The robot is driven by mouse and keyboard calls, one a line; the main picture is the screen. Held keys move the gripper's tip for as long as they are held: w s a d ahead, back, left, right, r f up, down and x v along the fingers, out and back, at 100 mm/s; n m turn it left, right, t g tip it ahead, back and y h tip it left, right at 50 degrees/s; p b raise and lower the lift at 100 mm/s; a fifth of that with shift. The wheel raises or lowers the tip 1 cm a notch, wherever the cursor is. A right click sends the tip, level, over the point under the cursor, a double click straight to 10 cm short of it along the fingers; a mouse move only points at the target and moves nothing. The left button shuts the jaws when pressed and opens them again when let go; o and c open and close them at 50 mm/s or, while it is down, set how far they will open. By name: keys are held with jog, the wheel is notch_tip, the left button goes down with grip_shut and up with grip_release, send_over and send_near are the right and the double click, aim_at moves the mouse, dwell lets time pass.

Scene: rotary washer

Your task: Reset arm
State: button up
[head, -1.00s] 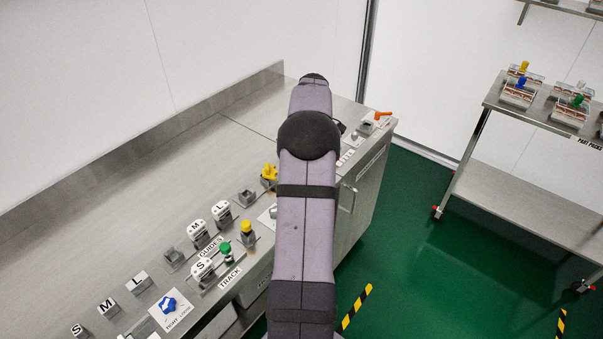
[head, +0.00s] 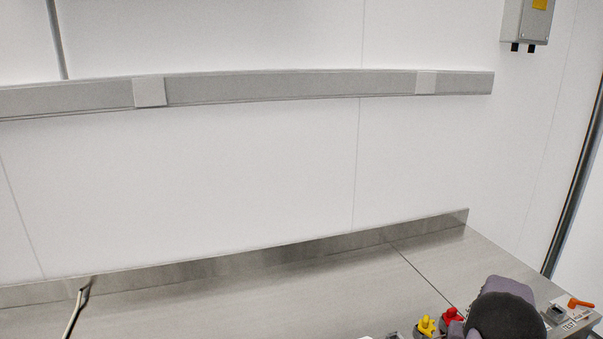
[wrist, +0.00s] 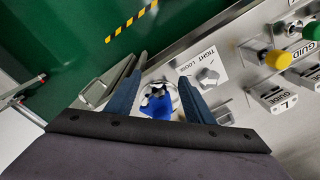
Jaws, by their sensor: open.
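My gripper (wrist: 163,67) shows in the wrist view with its two dark blue fingers apart. A bright blue part (wrist: 156,104) with a black and white top shows between the fingers; I cannot tell whether they touch it. A grey knob (wrist: 208,76) on a white plate marked TIGHT and LOOSE is just right of the right finger. In the head view only part of my arm shows at the lower right, and the gripper is out of sight there.
The steel bench (head: 330,285) is largely bare in the head view. Yellow (head: 427,325) and red (head: 452,316) parts and an orange handle (head: 580,302) stand near my arm. The wrist view shows a yellow knob (wrist: 278,60), a green knob (wrist: 313,30) and a bench handle (wrist: 103,82).

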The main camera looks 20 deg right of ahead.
jog(key=s+a+n+g, duration=0.1)
jog(key=s+a, duration=0.2)
jog(key=a, duration=0.6)
jog(key=s+a+g+y, duration=0.1)
jog(key=s+a, duration=0.3)
jog(key=a, duration=0.6)
jog(key=s+a+n+g, duration=0.1)
jog(key=s+a, duration=0.2)
jog(key=a, duration=0.6)
jog(key=w+a+r+n+t+h, duration=0.1)
jog(key=a+r+n, duration=0.2)
jog(key=a, duration=0.3)
jog(key=w+a+r+n+t, duration=0.1)
jog(key=w+a+r+n, duration=0.15)
jog(key=a, duration=0.35)
notch_tip(320, 180, down, 37)
jog(key=b, duration=3.7)
jog(key=shift+s+d+f+n, duration=0.15)
jog(key=shift+s+d+n, duration=0.1)
jog(key=shift+s+n, duration=0.2)
